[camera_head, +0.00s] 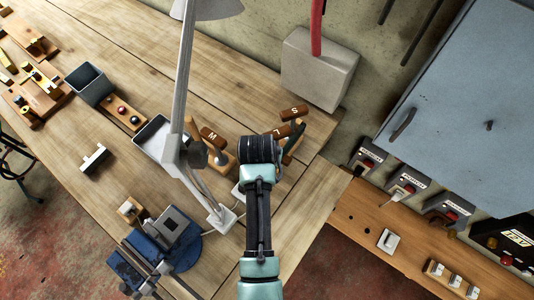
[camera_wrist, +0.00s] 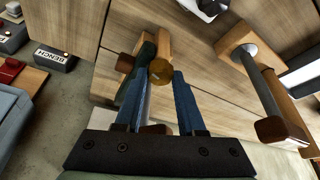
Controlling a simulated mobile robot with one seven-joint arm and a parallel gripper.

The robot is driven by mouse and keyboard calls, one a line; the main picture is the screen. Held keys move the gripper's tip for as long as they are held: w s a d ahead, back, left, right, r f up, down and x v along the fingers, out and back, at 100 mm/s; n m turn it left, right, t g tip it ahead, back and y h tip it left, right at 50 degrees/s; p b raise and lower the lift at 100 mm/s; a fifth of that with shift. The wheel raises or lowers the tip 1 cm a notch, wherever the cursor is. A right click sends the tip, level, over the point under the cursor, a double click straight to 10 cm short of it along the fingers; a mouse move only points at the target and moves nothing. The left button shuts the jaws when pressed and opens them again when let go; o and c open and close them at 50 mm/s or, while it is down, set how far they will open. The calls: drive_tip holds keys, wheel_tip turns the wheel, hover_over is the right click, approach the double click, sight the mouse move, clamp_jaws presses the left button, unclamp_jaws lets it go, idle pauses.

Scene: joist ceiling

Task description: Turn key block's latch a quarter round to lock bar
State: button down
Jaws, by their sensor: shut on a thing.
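My gripper (camera_head: 259,150) is over the near right part of the workbench (camera_head: 235,85), next to lettered wooden handles. In the wrist view my gripper (camera_wrist: 164,88) has its two blue fingers on either side of a round-ended wooden piece (camera_wrist: 161,72), and it is shut on it. The head view hides this grip behind my wrist. I cannot tell whether this piece is the latch of the key block. At the far left, wooden blocks with brass-coloured parts (camera_head: 40,88) lie on the bench; I cannot tell which, if any, is the key block or its bar.
Handle M (camera_head: 212,137) is left of my gripper, handle S (camera_head: 294,112) beyond it. A lamp (camera_head: 183,90) stands close on the left. A grey block (camera_head: 318,70) is at the back, a blue-grey cabinet (camera_head: 460,90) at right. The bench's middle back is clear.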

drive_tip(key=m+h, duration=0.1)
drive_tip(key=m, duration=0.2)
drive_tip(key=m+g+h+b, duration=0.1)
drive_tip(key=m, duration=0.2)
drive_tip(key=shift+w+a+m, duration=0.2)
drive_tip(key=shift+m, duration=0.1)
drive_tip(key=m+g+h+b, duration=0.1)
drive_tip(key=m+b, duration=0.1)
drive_tip(key=m, duration=0.1)
drive_tip(key=shift+w+m+g+h+b, duration=0.15)
drive_tip(key=shift+m+g+b, duration=0.2)
drive_tip(key=shift+m, duration=0.4)
drive_tip(key=shift+s+m+g+h+b, duration=0.2)
drive_tip(key=shift+m+b, duration=0.25)
drive_tip(key=shift+m, duration=0.3)
drive_tip(key=c, duration=0.5)
unclamp_jaws()
